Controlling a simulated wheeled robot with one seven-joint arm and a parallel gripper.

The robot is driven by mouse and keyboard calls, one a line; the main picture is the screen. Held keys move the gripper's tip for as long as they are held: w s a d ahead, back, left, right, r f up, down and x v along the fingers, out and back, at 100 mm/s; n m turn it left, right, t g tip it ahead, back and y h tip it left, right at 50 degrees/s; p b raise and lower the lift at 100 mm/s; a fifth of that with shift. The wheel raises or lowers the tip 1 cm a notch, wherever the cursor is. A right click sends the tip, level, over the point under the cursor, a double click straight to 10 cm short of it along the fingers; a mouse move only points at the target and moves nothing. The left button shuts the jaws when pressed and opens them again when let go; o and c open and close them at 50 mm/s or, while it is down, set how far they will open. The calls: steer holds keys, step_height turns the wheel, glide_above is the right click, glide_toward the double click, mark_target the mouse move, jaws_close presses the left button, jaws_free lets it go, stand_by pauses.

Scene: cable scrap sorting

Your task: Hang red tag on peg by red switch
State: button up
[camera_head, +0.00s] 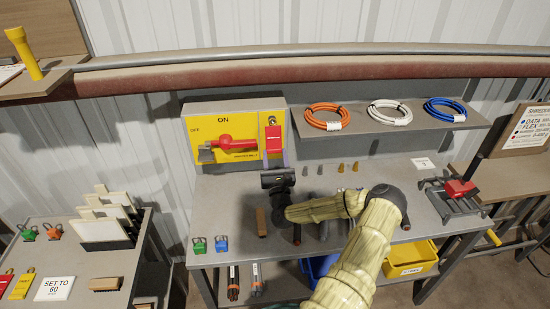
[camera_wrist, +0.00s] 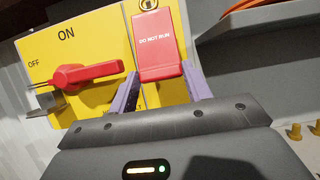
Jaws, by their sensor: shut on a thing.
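The red tag (camera_wrist: 158,48) reads "DO NOT RUN" and is held between the purple fingers of my gripper (camera_wrist: 160,88). In the head view the red tag (camera_head: 273,139) is in front of the right part of the yellow switch panel (camera_head: 222,160), just below a small round fitting that looks like the peg (camera_head: 271,121). I cannot tell whether the tag's hole is around the peg. The red switch handle (camera_head: 238,143) lies level on the panel, left of the tag, and also shows in the wrist view (camera_wrist: 85,74). My gripper (camera_head: 276,158) is shut on the tag.
Orange, white and blue cable coils (camera_head: 390,113) lie on the shelf right of the panel. A red clamp (camera_head: 460,189) sits at the right.

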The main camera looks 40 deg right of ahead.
steer(key=o, duration=1.5)
steer(key=shift+f, duration=0.1)
steer(key=b+v, duration=0.6)
steer(key=v, duration=1.1)
steer(key=shift+s, duration=0.2)
steer(key=shift+w+a, duration=0.1)
